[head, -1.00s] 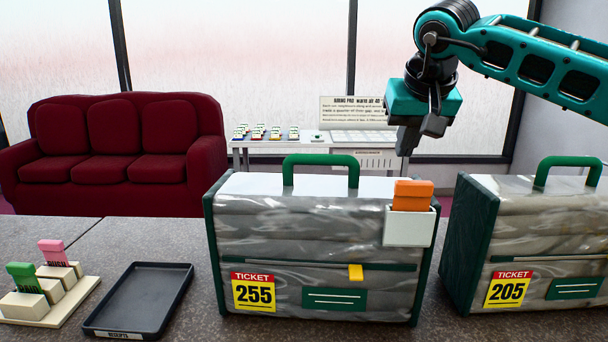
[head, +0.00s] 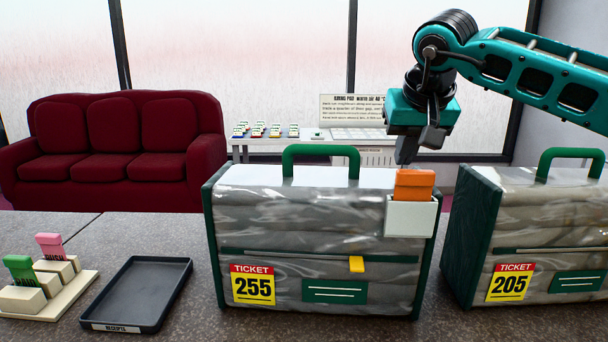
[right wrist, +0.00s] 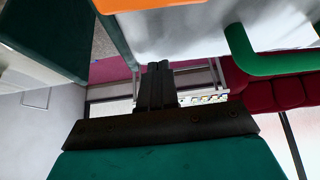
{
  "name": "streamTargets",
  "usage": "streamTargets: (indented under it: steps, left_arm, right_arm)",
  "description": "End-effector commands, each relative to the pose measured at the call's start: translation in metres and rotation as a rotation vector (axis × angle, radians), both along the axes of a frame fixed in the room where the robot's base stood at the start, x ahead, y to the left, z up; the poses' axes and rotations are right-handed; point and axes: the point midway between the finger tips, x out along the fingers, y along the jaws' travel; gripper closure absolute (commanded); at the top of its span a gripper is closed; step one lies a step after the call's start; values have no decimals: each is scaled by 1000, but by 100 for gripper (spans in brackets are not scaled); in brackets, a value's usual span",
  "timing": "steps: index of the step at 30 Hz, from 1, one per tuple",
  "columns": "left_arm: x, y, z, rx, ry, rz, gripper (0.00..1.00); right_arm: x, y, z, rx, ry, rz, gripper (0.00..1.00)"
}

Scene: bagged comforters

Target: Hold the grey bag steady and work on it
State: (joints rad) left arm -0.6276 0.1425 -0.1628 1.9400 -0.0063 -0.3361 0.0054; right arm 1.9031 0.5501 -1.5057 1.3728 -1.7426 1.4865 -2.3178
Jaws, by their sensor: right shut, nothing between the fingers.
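The grey bag (head: 310,220) with ticket 255 stands upright on the counter. It has dark green edges, a green top handle (head: 321,148), a zip line with a yellow pull (head: 356,264) and a white pocket (head: 410,217) holding an orange card (head: 413,184). My right gripper (head: 404,158) is shut and empty, pointing down just above the back right part of the bag's top, near the orange card. In the right wrist view its closed fingers (right wrist: 157,85) show, with the green handle (right wrist: 250,55) to the right. My left gripper is not in view.
A second grey bag (head: 550,230), ticket 205, stands at the right with a narrow gap between. A black receipts tray (head: 138,293) and a cream card holder (head: 45,300) with pink and green cards lie at the left. A red sofa and a display table are behind.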

Motion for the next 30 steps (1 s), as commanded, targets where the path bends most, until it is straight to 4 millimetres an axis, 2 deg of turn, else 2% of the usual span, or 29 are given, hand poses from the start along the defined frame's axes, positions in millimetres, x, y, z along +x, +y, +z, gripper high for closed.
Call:
streamTargets:
  steps: [19, 30]
  left_arm:
    - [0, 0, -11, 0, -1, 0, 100]
    - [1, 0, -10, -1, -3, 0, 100]
  right_arm:
    - [0, 0, -21, -1, 0, -1, 100]
    - [-1, 0, -23, -2, 9, 0, 100]
